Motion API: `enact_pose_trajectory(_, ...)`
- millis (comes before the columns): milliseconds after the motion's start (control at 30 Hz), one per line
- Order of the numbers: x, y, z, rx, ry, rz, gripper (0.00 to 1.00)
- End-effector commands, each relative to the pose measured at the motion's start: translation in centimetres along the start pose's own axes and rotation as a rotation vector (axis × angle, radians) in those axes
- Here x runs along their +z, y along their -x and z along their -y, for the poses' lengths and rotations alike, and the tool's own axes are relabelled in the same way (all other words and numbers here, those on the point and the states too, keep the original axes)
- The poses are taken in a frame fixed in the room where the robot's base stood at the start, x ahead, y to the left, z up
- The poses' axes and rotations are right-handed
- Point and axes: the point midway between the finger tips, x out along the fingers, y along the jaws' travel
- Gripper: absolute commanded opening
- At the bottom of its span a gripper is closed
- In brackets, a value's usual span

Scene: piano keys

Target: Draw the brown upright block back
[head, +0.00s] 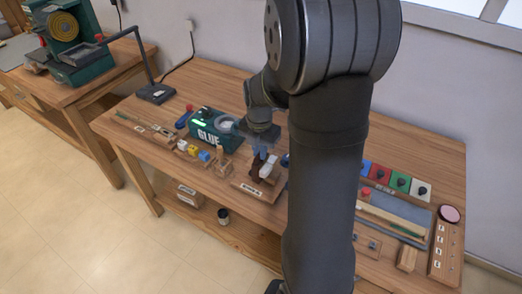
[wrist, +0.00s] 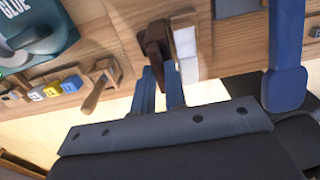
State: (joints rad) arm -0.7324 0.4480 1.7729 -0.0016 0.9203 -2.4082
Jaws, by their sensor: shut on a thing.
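The brown upright block (wrist: 155,42) shows in the wrist view at the top middle, beside a row of white blocks (wrist: 185,45). My gripper (wrist: 160,72) has two blue fingers, shut on the lower end of the brown block. In the head view my gripper (head: 262,152) is over the middle of the workbench, and the brown block (head: 256,165) shows only as a small dark patch under it. A white upright block (head: 267,169) stands just right of it, on a wooden base (head: 258,191).
A green glue box (head: 208,128) stands left of my gripper, with small coloured cubes (head: 195,151) in front. In the wrist view, a wooden piece with a peg (wrist: 100,86) is to the left and a tall blue thing (wrist: 286,50) to the right.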

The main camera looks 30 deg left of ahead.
Motion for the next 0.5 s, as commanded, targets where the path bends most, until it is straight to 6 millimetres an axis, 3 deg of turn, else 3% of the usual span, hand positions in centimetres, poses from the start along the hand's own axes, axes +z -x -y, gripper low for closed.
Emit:
enact_pose_trajectory(200,0.0,0.0,-3.3,0.002,0.003,0.000,0.00)
enact_pose_trajectory(467,0.0,0.1,-3.6,0.006,0.000,0.001,0.00)
enact_pose_trajectory(500,0.0,0.1,-3.6,0.006,0.000,0.001,0.15)
